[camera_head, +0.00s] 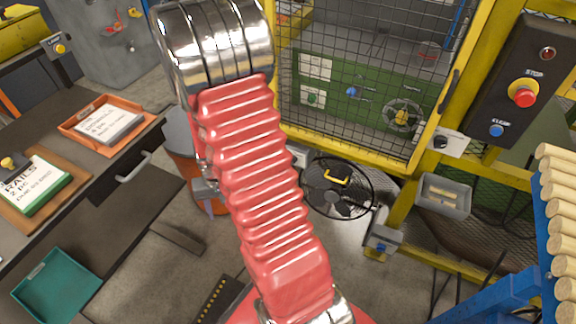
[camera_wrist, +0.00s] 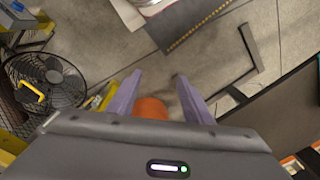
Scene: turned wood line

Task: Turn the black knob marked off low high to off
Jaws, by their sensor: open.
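A small black knob (camera_head: 440,142) sits on a pale plate on the yellow post, right of the mesh guard in the head view. Its markings are too small to read, and I cannot tell which way it points. My gripper (camera_wrist: 158,75) shows in the wrist view, with its two purple fingers apart and nothing held between them. It points down toward the floor area, and an orange bin shows behind the fingers. The knob is not seen in the wrist view. In the head view my red arm hides the gripper.
A black fan (camera_head: 338,207) stands on the floor below the guard, also seen in the wrist view (camera_wrist: 62,85). A black stop panel (camera_head: 522,80) with a red button hangs at right. A grey box (camera_head: 443,205) sits below the knob. A dark workbench (camera_head: 85,165) stands left.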

